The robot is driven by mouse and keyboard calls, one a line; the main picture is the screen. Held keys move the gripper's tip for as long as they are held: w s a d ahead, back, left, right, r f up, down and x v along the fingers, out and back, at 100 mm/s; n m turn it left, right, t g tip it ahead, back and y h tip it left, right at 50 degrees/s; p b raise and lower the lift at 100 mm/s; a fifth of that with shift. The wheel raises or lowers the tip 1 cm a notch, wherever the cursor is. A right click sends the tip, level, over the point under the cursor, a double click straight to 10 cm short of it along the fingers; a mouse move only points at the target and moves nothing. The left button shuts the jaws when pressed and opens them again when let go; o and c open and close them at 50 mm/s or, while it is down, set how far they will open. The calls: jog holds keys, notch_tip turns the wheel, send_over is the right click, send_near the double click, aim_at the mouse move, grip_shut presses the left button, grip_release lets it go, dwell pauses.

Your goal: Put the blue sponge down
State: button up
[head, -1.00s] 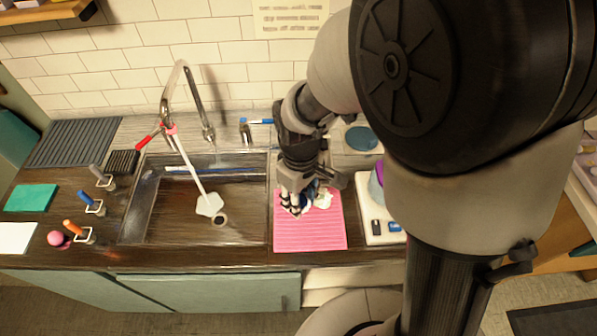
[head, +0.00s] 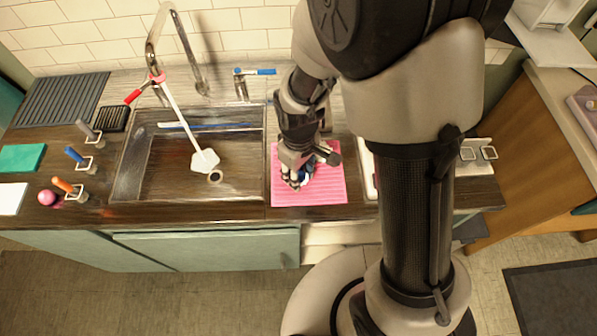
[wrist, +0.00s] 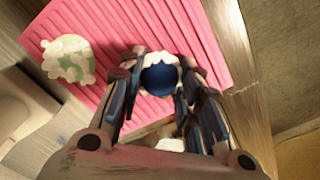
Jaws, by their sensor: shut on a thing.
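The blue sponge (wrist: 160,77) shows in the wrist view as a dark blue round thing with a white, foam-like fringe. My gripper (wrist: 157,84) is shut on it, with fingers on both sides. In the head view my gripper (head: 296,183) is low over the ribbed pink mat (head: 325,195), right of the sink, and only a bit of blue and white shows at the fingertips. I cannot tell whether the sponge touches the mat. A green sponge with white foam (wrist: 68,60) lies on the mat in the wrist view.
A blue-handled tap (head: 253,72) stands behind. Several handled tools and a pink ball (head: 46,197) are at the left. The mat's front part is bare.

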jog(key=shift+f, duration=0.3)
jog(key=o, duration=0.8)
jog(key=shift+s, duration=0.1)
jog(key=o, duration=0.3)
jog(key=shift+f, duration=0.1)
notch_tip(320, 180, up, 13)
jog(key=p, duration=0.4)
jog(key=s+d+r+m+t, duration=0.2)
jog(key=s+d+r+m, duration=0.2)
jog(key=r, duration=0.4)
jog(key=s+d+r+m+t, duration=0.2)
jog(key=s+d+r+m, duration=0.2)
jog(key=s+r, duration=0.5)
jog(key=d, duration=0.2)
jog(key=shift+s+d+r+m+t, duration=0.2)
jog(key=shift+d+m+t, duration=0.1)
jog(key=shift+d, duration=0.1)
